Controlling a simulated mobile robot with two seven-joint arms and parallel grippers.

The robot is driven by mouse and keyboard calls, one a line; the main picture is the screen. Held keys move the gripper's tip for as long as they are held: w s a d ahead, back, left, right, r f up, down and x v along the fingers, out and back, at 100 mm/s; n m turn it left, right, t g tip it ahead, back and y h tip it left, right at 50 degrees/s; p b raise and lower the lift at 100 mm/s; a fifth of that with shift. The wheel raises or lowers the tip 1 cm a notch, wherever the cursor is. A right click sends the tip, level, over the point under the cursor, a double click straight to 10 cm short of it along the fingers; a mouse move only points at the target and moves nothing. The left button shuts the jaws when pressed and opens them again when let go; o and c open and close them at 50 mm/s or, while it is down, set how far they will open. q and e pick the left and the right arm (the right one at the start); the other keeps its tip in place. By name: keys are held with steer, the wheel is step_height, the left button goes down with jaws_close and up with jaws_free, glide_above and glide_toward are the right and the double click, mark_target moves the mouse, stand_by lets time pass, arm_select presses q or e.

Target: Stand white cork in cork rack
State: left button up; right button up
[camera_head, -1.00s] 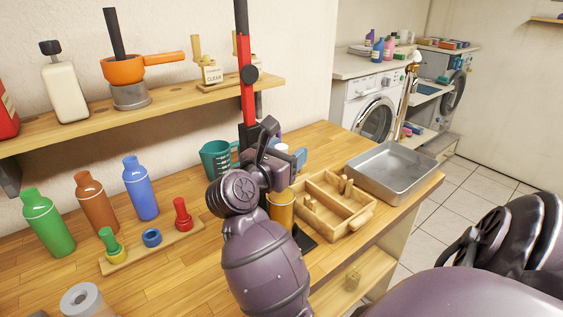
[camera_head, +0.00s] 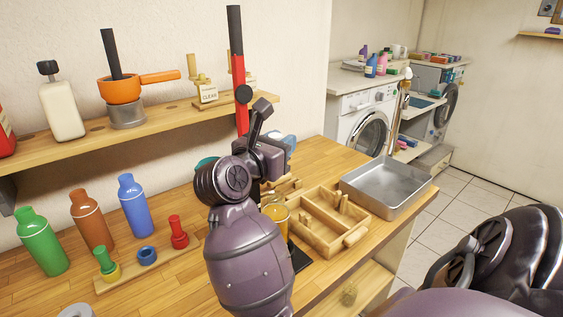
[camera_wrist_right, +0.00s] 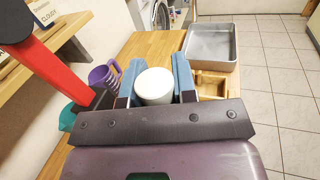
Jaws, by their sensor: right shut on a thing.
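The white cork (camera_wrist_right: 154,86) is a round white thing between the blue fingers of my right gripper (camera_wrist_right: 154,76) in the right wrist view. In the head view the right gripper (camera_head: 282,142) is held above the counter, mostly hidden by its own wrist. The gripper is shut on the cork. The low wooden cork rack (camera_head: 190,243) lies on the counter to the left of my arm. It bears a green piece (camera_head: 103,258) over a yellow one, a blue ring (camera_head: 147,255) and a red cork (camera_head: 179,232). My left gripper is out of view.
Green (camera_head: 41,241), brown (camera_head: 92,220) and blue (camera_head: 134,205) bottles stand behind the rack. A divided wooden tray (camera_head: 325,247) and a metal pan (camera_head: 388,206) sit to the right. A wall shelf (camera_head: 150,127) runs above. A purple mug (camera_wrist_right: 103,76) is beside the gripper.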

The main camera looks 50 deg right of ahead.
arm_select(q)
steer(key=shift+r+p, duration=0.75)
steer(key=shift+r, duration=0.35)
arm_select(e)
step_height(320, 180, up, 14)
steer(key=shift+f, duration=0.15)
